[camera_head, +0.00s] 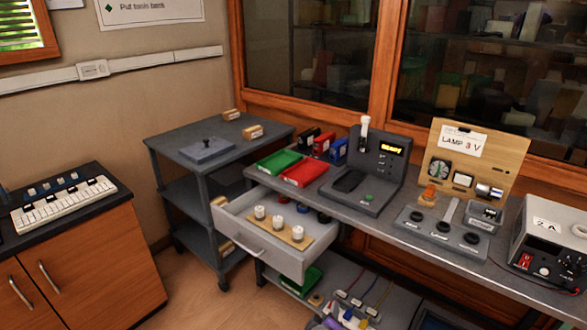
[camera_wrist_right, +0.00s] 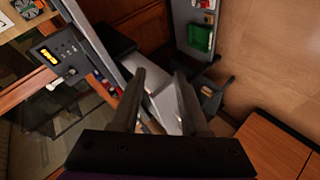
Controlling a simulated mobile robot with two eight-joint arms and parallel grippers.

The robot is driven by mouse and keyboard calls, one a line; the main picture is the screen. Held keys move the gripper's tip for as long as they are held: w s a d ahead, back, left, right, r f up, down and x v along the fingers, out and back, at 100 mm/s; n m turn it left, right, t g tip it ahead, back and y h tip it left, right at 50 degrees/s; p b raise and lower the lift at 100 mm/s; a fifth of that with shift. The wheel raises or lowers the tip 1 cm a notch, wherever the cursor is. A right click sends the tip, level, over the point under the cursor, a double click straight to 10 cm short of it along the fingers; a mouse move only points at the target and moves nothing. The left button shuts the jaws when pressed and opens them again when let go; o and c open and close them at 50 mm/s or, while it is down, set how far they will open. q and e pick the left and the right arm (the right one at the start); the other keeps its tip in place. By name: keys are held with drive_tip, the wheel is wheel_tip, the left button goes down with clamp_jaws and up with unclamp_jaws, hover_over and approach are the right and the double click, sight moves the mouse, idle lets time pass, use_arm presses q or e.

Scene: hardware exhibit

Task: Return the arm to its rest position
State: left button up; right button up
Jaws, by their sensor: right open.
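My right gripper (camera_wrist_right: 160,75) shows only in the right wrist view. Its two dark fingers stand apart with nothing between them. The view past them is tilted and takes in the workbench, the floor and a wooden cabinet. The fingers appear clear of these things. I see neither arm in the head view, and my left gripper is in neither view.
A drawer (camera_head: 258,243) with several white-topped pieces stands open under the workbench (camera_head: 400,220). On the bench are a tester with a lit display (camera_head: 385,160), a lamp panel (camera_head: 475,160) and a meter box (camera_head: 550,245). A grey shelf cart (camera_head: 185,135) and wooden cabinet (camera_head: 95,265) stand left. Floor between is free.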

drive_tip(key=s+d+m+g, duration=0.4)
drive_tip(key=s+d, duration=0.5)
drive_tip(key=s, duration=0.2)
drive_tip(key=s+m+g+y, duration=0.25)
drive_tip(key=s+m, duration=0.25)
drive_tip(key=s, duration=0.9)
use_arm(q)
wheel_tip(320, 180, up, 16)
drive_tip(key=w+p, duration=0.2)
drive_tip(key=p, duration=1.2)
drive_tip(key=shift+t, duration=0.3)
use_arm(e)
wheel_tip(320, 180, up, 15)
drive_tip(key=w, duration=0.2)
drive_tip(key=shift+w+f+t, duration=0.2)
drive_tip(key=shift+w+t, duration=0.15)
drive_tip(key=shift+t, duration=0.1)
drive_tip(key=shift+s+y, duration=0.15)
drive_tip(key=shift+y, duration=0.1)
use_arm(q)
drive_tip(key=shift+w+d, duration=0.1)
